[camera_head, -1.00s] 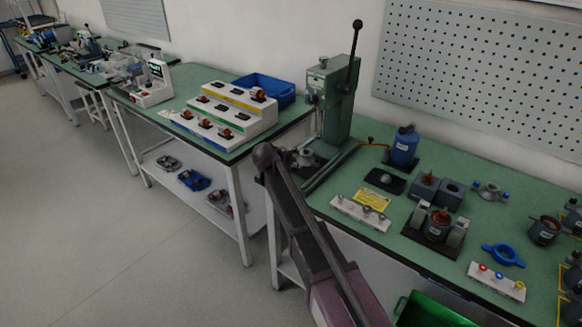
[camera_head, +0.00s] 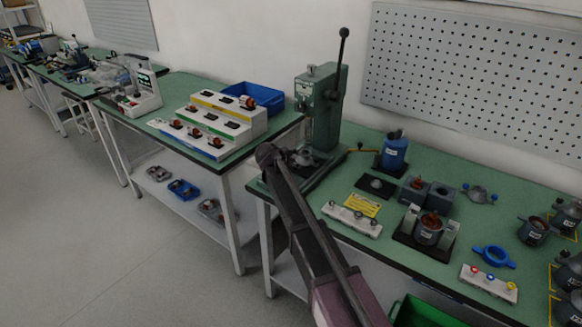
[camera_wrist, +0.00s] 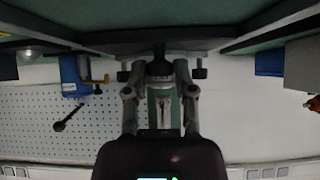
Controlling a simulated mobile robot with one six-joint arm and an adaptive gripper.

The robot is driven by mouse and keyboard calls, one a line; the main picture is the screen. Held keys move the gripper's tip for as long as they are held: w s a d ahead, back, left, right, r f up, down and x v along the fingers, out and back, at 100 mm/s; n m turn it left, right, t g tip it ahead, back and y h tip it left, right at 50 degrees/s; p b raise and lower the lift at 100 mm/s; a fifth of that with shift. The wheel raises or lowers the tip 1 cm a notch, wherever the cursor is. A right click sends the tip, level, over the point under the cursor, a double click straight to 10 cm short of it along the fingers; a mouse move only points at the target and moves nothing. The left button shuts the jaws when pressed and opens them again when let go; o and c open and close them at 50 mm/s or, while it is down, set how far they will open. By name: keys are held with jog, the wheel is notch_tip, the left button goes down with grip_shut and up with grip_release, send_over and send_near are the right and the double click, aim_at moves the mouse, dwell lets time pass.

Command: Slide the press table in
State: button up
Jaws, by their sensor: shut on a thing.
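In the head view my arm reaches up to the press foot, and my gripper's fingers cannot be made out. In the wrist view, which is upside down, my gripper (camera_wrist: 160,68) is shut, its fingers close around a small grey piece at the press front. This seems to be the press table's front part; its outline is unclear.
The neighbouring bench on the left bears a white stepped stand (camera_head: 212,122) and a blue bin (camera_head: 255,95). A green crate (camera_head: 425,313) is below the bench.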

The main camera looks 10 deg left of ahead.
jog(key=shift+w+d, duration=0.2)
jog(key=shift+w, duration=0.35)
jog(key=shift+w+d, duration=0.2)
jog(key=shift+w, duration=0.35)
jog(key=o, duration=0.5)
jog(key=shift+o, duration=0.2)
jog(key=shift+p+v, duration=1.95)
jog(key=shift+v, duration=1)
